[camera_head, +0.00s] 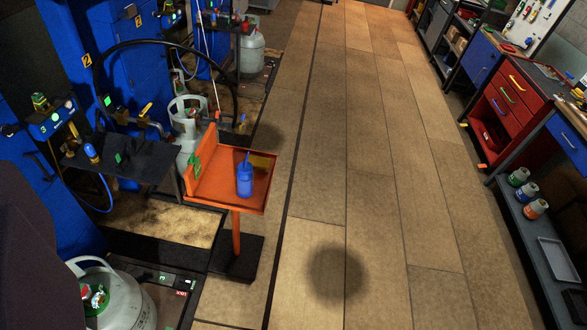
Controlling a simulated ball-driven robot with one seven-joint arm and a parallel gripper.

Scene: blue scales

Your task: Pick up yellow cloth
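A flat, dull yellow patch, likely the yellow cloth (262,162), lies at the back right of the orange tray stand (225,197). It is small in the picture, and I cannot make out its folds or edges. A blue cup (244,182) with something blue sticking out of its top stands on the tray just in front of the patch and may cover part of it. My gripper is not in view.
Blue filling machines (135,65) and gas cylinders (113,300) stand on the left. A dark shelf (115,158) is beside the tray. A red drawer cabinet (505,105) and benches line the right. The tiled floor (370,150) between is clear, with a round dark shadow.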

